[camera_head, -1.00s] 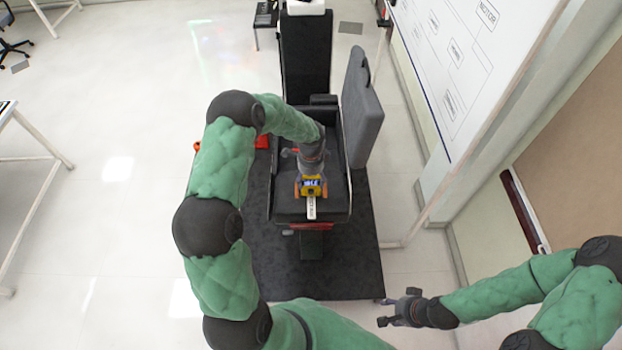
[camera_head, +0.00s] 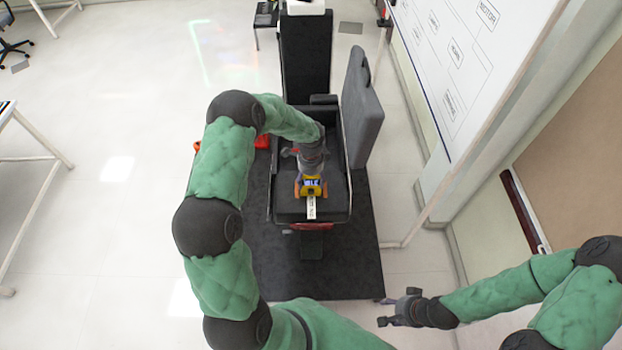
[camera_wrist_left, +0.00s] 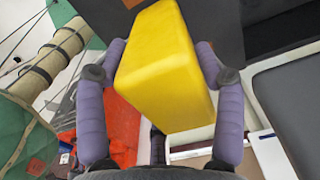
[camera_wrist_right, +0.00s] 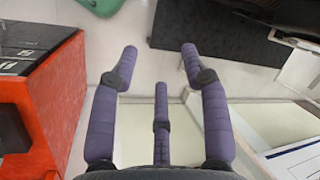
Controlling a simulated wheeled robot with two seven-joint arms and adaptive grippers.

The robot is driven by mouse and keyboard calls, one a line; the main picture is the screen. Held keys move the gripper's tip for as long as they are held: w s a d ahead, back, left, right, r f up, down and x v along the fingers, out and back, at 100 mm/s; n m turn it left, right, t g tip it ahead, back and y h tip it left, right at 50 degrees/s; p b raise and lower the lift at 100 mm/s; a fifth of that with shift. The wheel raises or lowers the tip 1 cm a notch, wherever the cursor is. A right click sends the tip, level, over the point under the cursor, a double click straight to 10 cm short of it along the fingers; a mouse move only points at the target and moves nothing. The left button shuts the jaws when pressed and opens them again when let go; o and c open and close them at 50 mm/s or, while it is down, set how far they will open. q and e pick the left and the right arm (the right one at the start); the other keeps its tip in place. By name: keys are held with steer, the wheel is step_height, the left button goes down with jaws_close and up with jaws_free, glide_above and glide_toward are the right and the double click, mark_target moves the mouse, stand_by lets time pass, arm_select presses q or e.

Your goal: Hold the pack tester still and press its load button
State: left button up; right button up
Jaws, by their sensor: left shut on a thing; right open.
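The pack tester (camera_head: 311,187) is a yellow box with a small lit blue screen, seen at the chassis rig's seat in the head view. It fills the middle of the left wrist view (camera_wrist_left: 165,65) as a plain yellow block. My left gripper (camera_head: 311,183) is shut on it, with one purple finger on each side. The load button cannot be made out in any view. My right gripper (camera_head: 385,308) is open and empty, low on the right and well apart from the tester; its spread fingers show in the right wrist view (camera_wrist_right: 158,65).
The black chassis rig (camera_head: 283,210) stands on a dark mat (camera_head: 275,265). A grey upright panel (camera_head: 360,105) rises on its right side. A red object (camera_head: 262,142) lies at its left. A whiteboard (camera_head: 470,50) stands along the right.

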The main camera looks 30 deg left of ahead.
jaws_close()
stand_by(1.2)
